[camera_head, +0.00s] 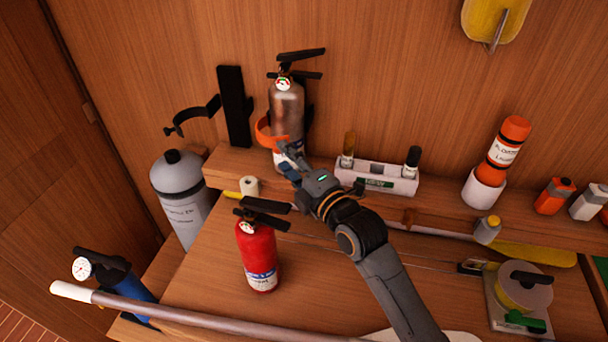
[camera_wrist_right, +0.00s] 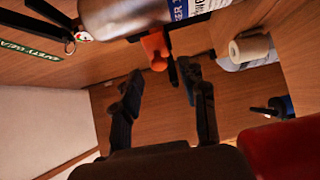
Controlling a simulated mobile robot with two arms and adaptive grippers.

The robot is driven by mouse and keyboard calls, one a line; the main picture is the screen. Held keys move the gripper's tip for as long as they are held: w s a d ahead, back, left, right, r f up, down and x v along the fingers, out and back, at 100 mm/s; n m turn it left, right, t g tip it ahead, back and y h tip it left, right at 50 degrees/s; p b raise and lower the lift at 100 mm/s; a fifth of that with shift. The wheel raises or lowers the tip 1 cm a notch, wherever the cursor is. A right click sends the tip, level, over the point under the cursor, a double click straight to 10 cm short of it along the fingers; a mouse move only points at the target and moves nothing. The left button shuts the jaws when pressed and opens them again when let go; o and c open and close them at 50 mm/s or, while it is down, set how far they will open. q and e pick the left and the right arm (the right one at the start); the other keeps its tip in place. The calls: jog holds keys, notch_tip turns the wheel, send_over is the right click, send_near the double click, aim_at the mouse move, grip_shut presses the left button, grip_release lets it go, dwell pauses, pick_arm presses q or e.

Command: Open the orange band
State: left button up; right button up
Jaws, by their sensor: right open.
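The orange band (camera_head: 263,132) is at the lower part of a silver fire extinguisher (camera_head: 286,104) that stands upright against the wooden wall. The band bulges out to the left of the cylinder. I cannot tell whether it is fastened. In the right wrist view an orange piece of the band (camera_wrist_right: 156,48) shows beside the silver cylinder (camera_wrist_right: 135,15), just beyond the fingertips. My right gripper (camera_head: 287,158) is open in front of the extinguisher's base, with its fingers apart and nothing between them in the wrist view (camera_wrist_right: 160,85). It hides part of the base. My left gripper is not in view.
A red extinguisher (camera_head: 257,255) stands on the lower surface, close to my right arm. A white tray (camera_head: 375,178) is right of the gripper on the shelf. A grey cylinder (camera_head: 180,190) stands left below an open black clamp (camera_head: 193,115). A long pole (camera_head: 200,318) crosses the front.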

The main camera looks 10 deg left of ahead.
jog(key=v, duration=0.7)
jog(key=shift+s+d, duration=0.2)
jog(key=shift+s, duration=0.05)
jog(key=shift+r, duration=0.1)
